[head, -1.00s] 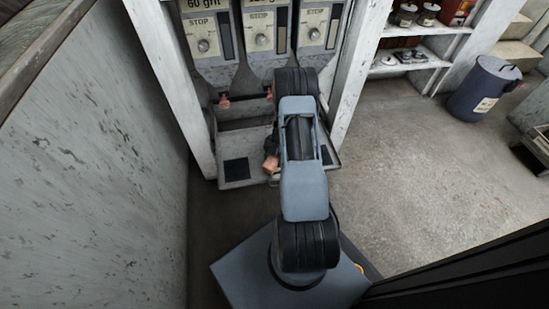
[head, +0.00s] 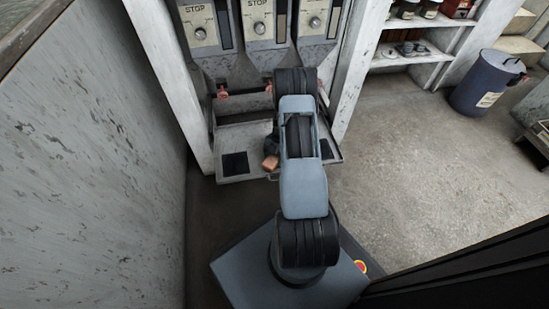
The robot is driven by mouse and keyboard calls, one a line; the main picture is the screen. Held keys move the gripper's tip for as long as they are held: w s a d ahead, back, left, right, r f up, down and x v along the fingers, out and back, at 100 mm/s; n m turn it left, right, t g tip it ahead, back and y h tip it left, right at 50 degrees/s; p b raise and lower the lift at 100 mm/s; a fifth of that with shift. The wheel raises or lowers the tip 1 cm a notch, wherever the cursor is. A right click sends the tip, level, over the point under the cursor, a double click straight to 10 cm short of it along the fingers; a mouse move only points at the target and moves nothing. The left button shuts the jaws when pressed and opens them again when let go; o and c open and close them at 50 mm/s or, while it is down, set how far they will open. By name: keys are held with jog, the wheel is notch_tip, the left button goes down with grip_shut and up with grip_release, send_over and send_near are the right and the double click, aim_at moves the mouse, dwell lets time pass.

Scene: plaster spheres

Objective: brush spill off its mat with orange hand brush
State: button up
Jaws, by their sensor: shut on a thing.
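My gripper (head: 271,145) shows only as a small dark part at the left of my arm, over the tray; most of it is hidden behind my arm. It is shut on the orange hand brush (head: 270,163), whose orange-tan end sticks out towards the front of the tray. The bristles cannot be made out. One dark square mat (head: 235,164) lies in the left part of the tray. Another dark mat (head: 318,149) lies at the right, partly behind my arm. I cannot make out any spill on either mat at this size.
The pale worn tray (head: 232,134) sits below several hoppers (head: 258,28) marked STOP, between white posts (head: 172,85). A grey wall (head: 90,150) stands close at left. A blue-grey bin (head: 484,82) and shelves (head: 415,50) are at right. The concrete floor (head: 430,160) is clear.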

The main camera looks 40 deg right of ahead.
jog(key=shift+f, duration=0.1)
jog(key=shift+w+d+b, duration=0.15)
jog(key=shift+d+b, duration=0.25)
jog(key=shift+w+d+b, duration=0.3)
jog(key=shift+d+b, duration=0.1)
jog(key=shift+d, duration=0.2)
